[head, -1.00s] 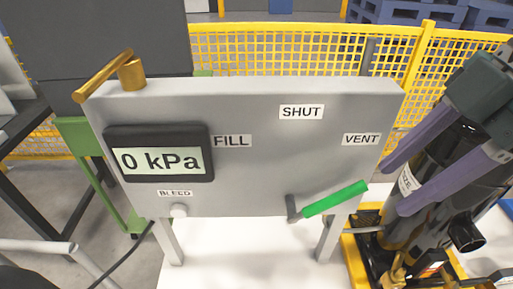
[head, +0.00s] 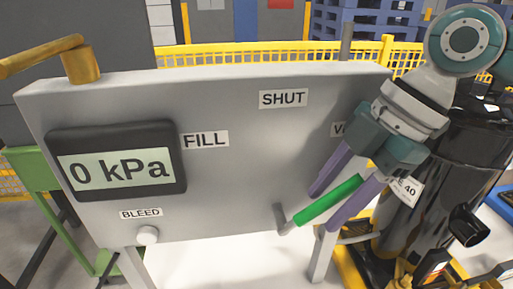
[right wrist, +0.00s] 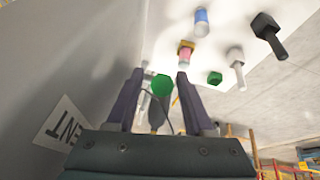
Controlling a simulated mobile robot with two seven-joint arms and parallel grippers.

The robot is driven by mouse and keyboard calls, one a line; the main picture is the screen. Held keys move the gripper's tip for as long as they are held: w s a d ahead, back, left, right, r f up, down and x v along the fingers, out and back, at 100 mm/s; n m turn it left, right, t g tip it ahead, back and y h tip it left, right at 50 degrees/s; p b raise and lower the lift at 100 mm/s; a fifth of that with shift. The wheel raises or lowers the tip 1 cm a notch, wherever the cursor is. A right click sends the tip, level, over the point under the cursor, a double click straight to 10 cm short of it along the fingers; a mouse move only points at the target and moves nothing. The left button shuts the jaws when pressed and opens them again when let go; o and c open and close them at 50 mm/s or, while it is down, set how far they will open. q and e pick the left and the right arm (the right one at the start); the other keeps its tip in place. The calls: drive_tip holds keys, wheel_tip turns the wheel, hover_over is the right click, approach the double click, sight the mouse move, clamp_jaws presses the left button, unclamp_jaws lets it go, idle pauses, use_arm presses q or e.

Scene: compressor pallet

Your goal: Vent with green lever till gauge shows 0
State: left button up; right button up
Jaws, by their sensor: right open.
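The green lever (head: 328,200) sits at the lower right of the grey panel (head: 230,130), slanting up to the right below the VENT label, which is partly hidden by my gripper. The gauge (head: 117,160) on the panel's left reads 0 kPa. My right gripper (head: 338,197) is open, with one purple finger on each side of the green lever. In the right wrist view the lever's green end (right wrist: 161,86) shows between the two fingers, with gaps beside it. My left gripper is not in view.
A yellow lever (head: 80,62) stands on the panel's top left edge. A white BLEED knob (head: 147,235) is at the lower left. A black cylinder (head: 455,165) stands close on the right. A yellow fence (head: 230,55) runs behind.

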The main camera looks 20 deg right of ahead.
drive_tip(key=shift+a+f, duration=0.1)
drive_tip(key=shift+f, duration=0.1)
drive_tip(key=shift+c, duration=0.2)
clamp_jaws()
idle(1.2)
